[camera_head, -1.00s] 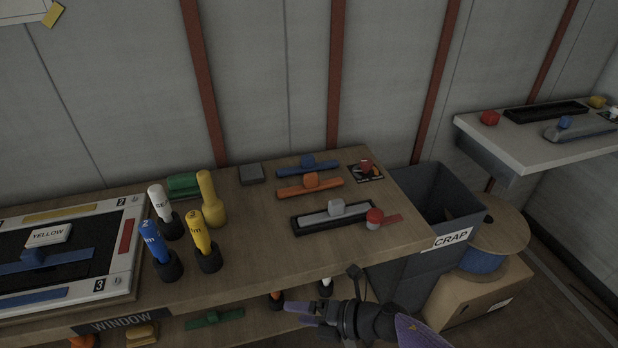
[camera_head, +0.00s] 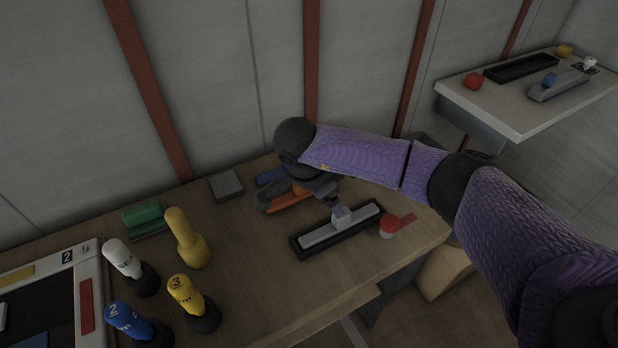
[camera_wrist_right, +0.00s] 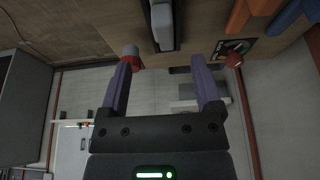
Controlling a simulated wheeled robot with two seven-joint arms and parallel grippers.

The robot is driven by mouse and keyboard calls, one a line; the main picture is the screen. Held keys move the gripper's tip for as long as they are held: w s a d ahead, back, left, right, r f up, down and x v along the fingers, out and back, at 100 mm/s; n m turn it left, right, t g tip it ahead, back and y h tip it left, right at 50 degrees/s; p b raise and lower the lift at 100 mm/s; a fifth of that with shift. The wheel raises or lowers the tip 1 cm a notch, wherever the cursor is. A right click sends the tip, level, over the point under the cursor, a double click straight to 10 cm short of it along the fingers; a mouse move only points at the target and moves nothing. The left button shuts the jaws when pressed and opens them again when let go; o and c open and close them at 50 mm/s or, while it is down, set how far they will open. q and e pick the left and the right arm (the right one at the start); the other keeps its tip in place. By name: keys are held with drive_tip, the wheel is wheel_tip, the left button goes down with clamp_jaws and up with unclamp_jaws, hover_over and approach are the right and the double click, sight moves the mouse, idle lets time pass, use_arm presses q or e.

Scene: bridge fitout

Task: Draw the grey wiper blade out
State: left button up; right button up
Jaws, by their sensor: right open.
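The grey wiper blade (camera_head: 322,237) lies in a narrow black tray (camera_head: 298,252) on the wooden bench, with a pale grip block (camera_head: 341,214) standing on its middle. In the right wrist view the grey blade (camera_wrist_right: 163,28) shows at the top, beyond the gap between the fingers. My right gripper (camera_wrist_right: 161,62) is open and empty. In the head view its arm reaches in from the right, and the gripper (camera_head: 328,196) is just behind and above the grip block, partly covering the orange blade (camera_head: 284,203). Contact with the block cannot be told. My left gripper is not in view.
A blue blade (camera_head: 268,177) lies behind the orange one. The bench (camera_head: 270,290) is clear in front of the tray.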

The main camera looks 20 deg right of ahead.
sight(348, 209)
drive_tip(key=b+x, duration=0.6)
drive_tip(key=x, duration=0.2)
drive_tip(key=shift+w+d+r, duration=0.15)
drive_tip(key=shift+b+x, duration=0.9)
drive_tip(key=shift+x, duration=0.1)
drive_tip(key=shift+d+r, duration=0.15)
drive_tip(key=shift+r, duration=0.05)
drive_tip(key=c, duration=0.5)
clamp_jaws()
drive_tip(key=shift+r+p, duration=0.3)
drive_tip(key=shift+p, duration=0.05)
wheel_tip(348, 209, up, 4)
drive_tip(key=p, duration=0.3)
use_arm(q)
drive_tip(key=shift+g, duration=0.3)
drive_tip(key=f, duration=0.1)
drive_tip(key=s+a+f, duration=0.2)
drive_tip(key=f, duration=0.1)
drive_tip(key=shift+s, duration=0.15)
use_arm(e)
drive_tip(key=shift+f, duration=0.1)
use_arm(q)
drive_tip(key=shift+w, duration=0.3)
